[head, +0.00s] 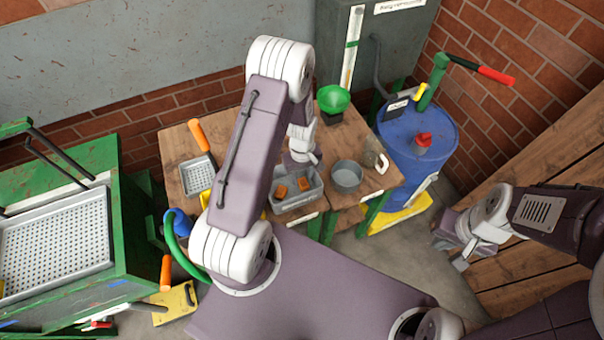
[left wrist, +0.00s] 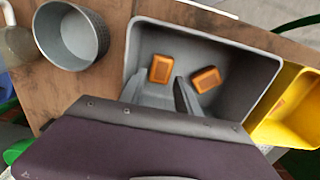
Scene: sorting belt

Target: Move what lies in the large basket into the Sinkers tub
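A grey rectangular tub (head: 310,194) stands on the wooden table with two orange-brown blocks inside; it also shows in the left wrist view (left wrist: 230,38). One block (left wrist: 161,69) lies near the fingers and the other (left wrist: 206,79) just right of them. My left gripper (head: 309,160) is above this tub; its fingers (left wrist: 164,86) are apart, with nothing held between them. My right gripper (head: 453,251) is open and empty at the right, away from the table. A large perforated basket (head: 55,243) at the far left looks empty. No Sinkers label is readable.
A round grey pot (head: 347,177) stands right of the tub; a yellow tub (left wrist: 292,108) is beside it. A blue drum (head: 418,150) stands right.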

